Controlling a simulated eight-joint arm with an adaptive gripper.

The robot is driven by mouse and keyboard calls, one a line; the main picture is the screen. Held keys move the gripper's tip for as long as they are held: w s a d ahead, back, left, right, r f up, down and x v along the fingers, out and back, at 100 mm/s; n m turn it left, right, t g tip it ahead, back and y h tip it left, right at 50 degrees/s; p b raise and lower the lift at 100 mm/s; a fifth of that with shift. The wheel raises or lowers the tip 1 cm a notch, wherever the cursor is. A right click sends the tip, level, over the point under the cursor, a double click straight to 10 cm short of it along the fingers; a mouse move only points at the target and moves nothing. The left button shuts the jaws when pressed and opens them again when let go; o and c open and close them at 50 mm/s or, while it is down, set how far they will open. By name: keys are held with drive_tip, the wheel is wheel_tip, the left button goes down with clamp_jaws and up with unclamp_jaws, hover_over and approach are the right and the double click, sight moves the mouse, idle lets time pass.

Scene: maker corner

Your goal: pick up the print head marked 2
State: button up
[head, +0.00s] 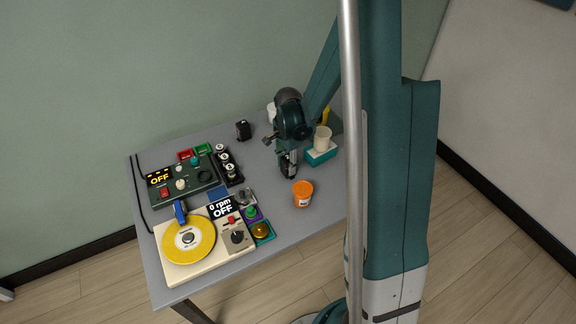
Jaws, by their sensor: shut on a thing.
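My gripper (288,174) points down over the right middle of the table, left of the orange tub. It is shut on a small dark thing between its fingers; the dark fingers hide most of it, and no marking on it can be read. A black rack (237,181) right of the dark green control box holds a few dark round pieces with white tops (224,158), which look like print heads. Their numbers are too small to read, so I cannot tell which is marked 2. My gripper is apart from the rack, to its right.
An orange tub (303,194) stands close right of my gripper. A cream cup (322,138) sits on a teal-and-white block (320,154) behind it. A black box (242,130) stands at the back. A cream machine with a yellow disc (187,240) fills the front left.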

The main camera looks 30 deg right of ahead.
drive_tip(key=shift+r, duration=0.15)
drive_tip(key=shift+r+p, duration=0.95)
drive_tip(key=shift+r, duration=3.85)
